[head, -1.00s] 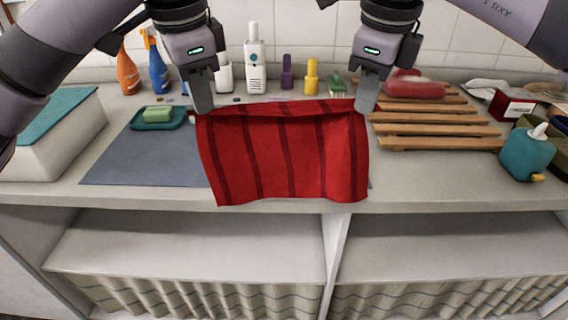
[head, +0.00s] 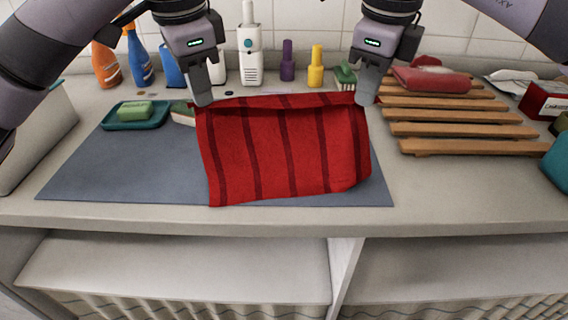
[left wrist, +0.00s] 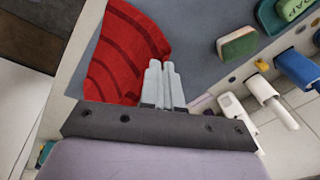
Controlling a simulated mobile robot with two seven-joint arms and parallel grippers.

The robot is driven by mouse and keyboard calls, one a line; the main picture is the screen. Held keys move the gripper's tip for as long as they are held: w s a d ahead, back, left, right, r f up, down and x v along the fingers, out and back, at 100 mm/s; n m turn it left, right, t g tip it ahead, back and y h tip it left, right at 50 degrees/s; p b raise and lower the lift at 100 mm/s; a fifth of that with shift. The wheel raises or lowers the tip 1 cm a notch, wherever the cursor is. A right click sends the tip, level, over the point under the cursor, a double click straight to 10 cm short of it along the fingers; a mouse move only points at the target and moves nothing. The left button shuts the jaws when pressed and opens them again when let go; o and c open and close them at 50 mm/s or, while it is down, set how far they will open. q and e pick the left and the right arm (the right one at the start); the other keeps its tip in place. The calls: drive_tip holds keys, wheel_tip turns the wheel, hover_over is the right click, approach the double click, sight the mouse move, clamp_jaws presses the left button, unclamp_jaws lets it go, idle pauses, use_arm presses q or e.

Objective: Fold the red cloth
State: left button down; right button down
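The red cloth (head: 275,155) with darker stripes is stretched between my two grippers in the head view. Its far edge is held up at both corners, with a fold of fabric along it, and its near part hangs over the blue-grey mat (head: 95,175). My left gripper (head: 204,101) is shut on the far left corner. My right gripper (head: 367,101) is shut on the far right corner. In the left wrist view the left fingers (left wrist: 161,66) are close together at the edge of the cloth (left wrist: 120,55); the pinched fabric is mostly hidden.
A wooden slatted rack (head: 455,130) with a rolled red towel (head: 432,80) is at the right. Bottles, including a yellow one (head: 316,68), line the back wall. The counter's front edge (head: 280,228) is close.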

use_arm(q)
drive_tip(key=shift+s+a, duration=0.1)
drive_tip(key=shift+a, duration=0.1)
use_arm(e)
drive_tip(key=shift+s+d, duration=0.1)
drive_tip(key=shift+d, duration=0.1)
use_arm(q)
drive_tip(key=shift+r, duration=0.15)
use_arm(e)
drive_tip(key=shift+r, duration=0.15)
